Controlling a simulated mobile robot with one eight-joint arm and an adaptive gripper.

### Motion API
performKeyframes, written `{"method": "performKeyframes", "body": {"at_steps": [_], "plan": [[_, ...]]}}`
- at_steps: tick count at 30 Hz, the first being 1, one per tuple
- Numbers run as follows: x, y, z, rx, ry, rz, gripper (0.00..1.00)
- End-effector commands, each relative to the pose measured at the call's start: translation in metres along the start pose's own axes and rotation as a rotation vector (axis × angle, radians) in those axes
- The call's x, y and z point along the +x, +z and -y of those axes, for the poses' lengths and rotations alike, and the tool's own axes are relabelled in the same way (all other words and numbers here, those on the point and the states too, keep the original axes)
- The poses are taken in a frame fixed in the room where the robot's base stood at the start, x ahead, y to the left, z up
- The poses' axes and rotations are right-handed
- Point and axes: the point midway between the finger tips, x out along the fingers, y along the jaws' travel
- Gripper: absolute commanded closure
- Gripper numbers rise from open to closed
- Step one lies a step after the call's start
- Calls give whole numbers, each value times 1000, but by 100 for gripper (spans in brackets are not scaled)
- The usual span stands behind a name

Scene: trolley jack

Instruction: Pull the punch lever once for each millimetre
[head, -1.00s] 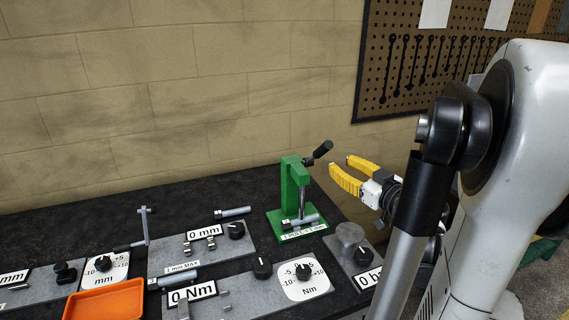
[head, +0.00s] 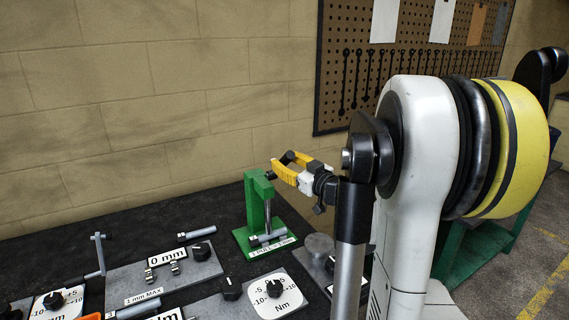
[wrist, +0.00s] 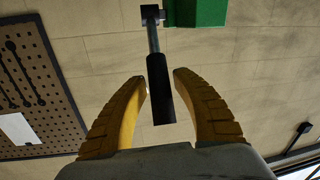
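The green punch press (head: 257,205) stands on the dark bench near the wall, with a label at its base that appears to read "1 PULL = 1 mm". A grey cylindrical piece (head: 267,238) lies at its foot. The punch lever has a black handle (wrist: 160,90), seen in the wrist view on a thin rod from the green head (wrist: 196,12). My gripper (head: 280,168) is open, its yellow fingers on either side of the handle. In the wrist view (wrist: 161,76) gaps show between handle and fingers. In the head view the fingers partly hide the lever.
A plate with a "0 mm" display (head: 167,257) and a plate with an "Nm" dial (head: 274,289) lie in front of the press. A metal pin (head: 197,232) lies beside them. A pegboard with tools (head: 365,75) hangs on the wall.

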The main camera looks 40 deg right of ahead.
Motion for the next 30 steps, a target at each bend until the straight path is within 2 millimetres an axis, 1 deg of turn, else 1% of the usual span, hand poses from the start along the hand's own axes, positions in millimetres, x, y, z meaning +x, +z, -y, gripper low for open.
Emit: {"method": "performKeyframes", "body": {"at_steps": [5, 6, 8, 9, 20, 26, 30], "plan": [[0, 0, 0, 0, 0, 0, 67], [0, 0, 0, 0, 0, 0, 80], [0, 0, 0, 0, 0, 0, 98], [0, 0, 0, 0, 0, 0, 100], [0, -2, 0, 2, -1, 8, 100], [6, -11, -2, 9, -11, 67, 100], [14, -20, -4, 20, -22, 151, 100]]}}
